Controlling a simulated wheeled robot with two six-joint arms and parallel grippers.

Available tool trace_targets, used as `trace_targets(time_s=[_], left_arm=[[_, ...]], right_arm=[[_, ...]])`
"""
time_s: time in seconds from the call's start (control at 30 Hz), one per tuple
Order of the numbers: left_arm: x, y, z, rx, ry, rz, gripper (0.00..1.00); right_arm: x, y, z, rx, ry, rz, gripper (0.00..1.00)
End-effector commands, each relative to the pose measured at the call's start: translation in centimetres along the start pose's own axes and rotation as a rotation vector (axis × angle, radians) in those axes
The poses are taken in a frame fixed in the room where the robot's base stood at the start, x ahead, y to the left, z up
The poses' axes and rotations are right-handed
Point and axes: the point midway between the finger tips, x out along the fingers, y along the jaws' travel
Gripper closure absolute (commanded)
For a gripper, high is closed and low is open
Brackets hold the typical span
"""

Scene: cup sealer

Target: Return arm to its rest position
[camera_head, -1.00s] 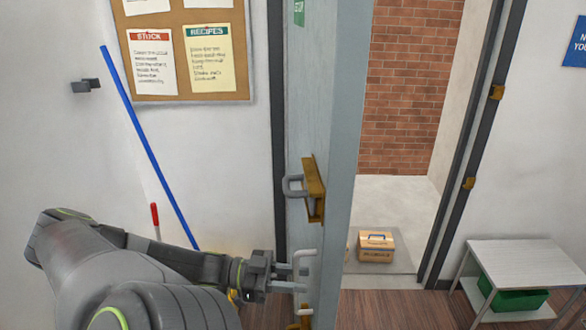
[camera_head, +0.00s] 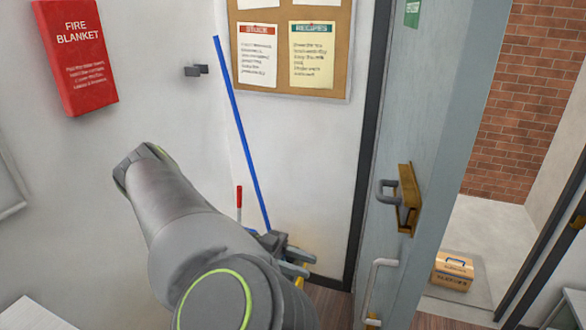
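My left arm comes in from the lower left. Its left gripper (camera_head: 302,264) shows partly behind the arm, with two grey fingers apart and nothing seen between them. The gripper is to the left of the open grey-blue door (camera_head: 440,120) and apart from the door's pale pull handle (camera_head: 377,285). A grey loop handle on a brass plate (camera_head: 409,198) is higher on the door. My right gripper is not in view.
A blue pole (camera_head: 243,135) and a red-handled tool (camera_head: 239,203) lean behind the arm. A fire blanket box (camera_head: 76,55) and notice board (camera_head: 345,45) are on the wall. A cardboard box (camera_head: 452,271) sits beyond the doorway.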

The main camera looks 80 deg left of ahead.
Motion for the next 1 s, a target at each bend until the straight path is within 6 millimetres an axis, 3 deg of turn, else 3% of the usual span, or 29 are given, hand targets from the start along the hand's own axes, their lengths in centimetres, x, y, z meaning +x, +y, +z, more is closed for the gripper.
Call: trace_targets(time_s=[0.27,0.83,1.0], left_arm=[[-1.9,0.0,0.0,0.0,-0.001,0.0,0.7],[-1.9,0.0,0.0,-0.001,-0.001,-0.001,0.7],[-1.1,0.2,1.4,0.004,-0.027,-0.044,0.7]], right_arm=[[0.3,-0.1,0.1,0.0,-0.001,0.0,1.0],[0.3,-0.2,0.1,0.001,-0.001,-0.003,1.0],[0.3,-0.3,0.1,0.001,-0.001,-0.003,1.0]])
